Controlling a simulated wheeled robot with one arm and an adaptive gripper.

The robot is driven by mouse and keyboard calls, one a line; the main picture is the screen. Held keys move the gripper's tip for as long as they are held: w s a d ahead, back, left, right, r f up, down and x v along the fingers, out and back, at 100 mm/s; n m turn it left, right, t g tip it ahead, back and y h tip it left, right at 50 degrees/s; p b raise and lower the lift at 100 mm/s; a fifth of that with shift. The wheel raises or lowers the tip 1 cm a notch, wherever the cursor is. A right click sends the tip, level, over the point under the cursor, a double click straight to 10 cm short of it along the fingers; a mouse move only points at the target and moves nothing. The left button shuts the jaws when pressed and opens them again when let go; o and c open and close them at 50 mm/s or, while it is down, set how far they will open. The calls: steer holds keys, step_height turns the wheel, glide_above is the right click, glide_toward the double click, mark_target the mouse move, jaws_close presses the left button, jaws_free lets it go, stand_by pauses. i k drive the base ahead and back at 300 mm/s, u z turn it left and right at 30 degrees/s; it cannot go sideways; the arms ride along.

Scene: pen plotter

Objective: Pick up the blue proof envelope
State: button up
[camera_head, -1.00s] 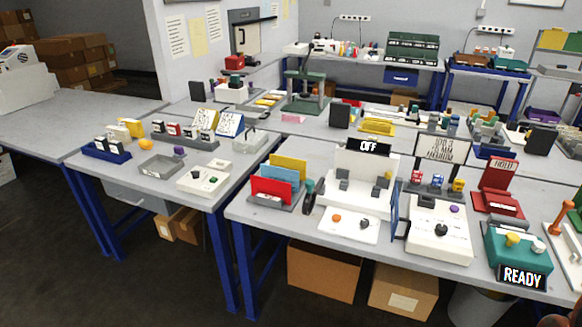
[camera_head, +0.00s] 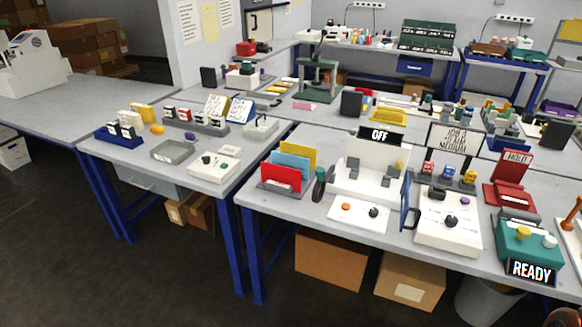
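A grey rack (camera_head: 281,192) stands at the left front of the front-right table. It holds upright flat pieces that look like envelopes: a red one (camera_head: 280,178) in front, a light blue one (camera_head: 291,165) in the middle and a yellow one (camera_head: 299,153) at the back. The red one covers the lower part of the blue one, whose top and right side show. My gripper is not in view.
A white plotter-like machine (camera_head: 372,178) under an OFF sign (camera_head: 380,135) stands right of the rack, with a dark upright tool (camera_head: 320,184) between. A dark blue panel (camera_head: 405,195) stands farther right. Open floor (camera_head: 190,280) lies in front of the tables.

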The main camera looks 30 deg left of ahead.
mark_target(283, 159)
steer(key=u, duration=0.15)
steer(key=i, duration=0.35)
steer(key=u, duration=1)
steer(key=i, duration=1.05)
steer(key=u, duration=1.15)
steer(key=i, duration=0.25)
steer(key=u, duration=0.2)
